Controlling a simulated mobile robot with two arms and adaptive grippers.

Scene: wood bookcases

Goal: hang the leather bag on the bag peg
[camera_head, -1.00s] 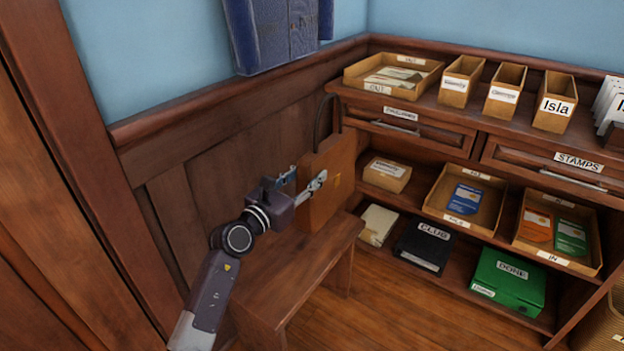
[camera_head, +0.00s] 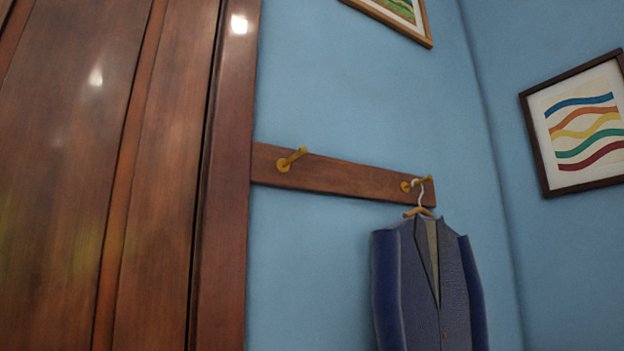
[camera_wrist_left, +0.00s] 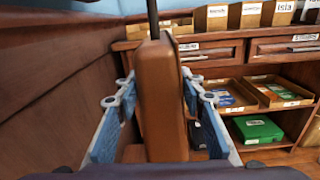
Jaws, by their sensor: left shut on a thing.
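The brown leather bag (camera_wrist_left: 163,100) stands upright in the middle of the left wrist view, its dark strap (camera_wrist_left: 153,18) rising out of the top of the picture. My left gripper (camera_wrist_left: 158,97) is shut on the bag, one finger on each side of it. In the head view two brass pegs sit on a wooden rail: an empty left peg (camera_head: 291,159) and a right peg (camera_head: 407,186) with a jacket on a hanger. No gripper and no bag show in the head view. My right gripper is in neither view.
A blue jacket (camera_head: 425,285) hangs below the right peg. A wooden door (camera_head: 100,180) stands left of the rail (camera_head: 335,177). In the left wrist view, shelves with trays and a green box (camera_wrist_left: 257,130) are to the right, and a panelled wall (camera_wrist_left: 55,75) is to the left.

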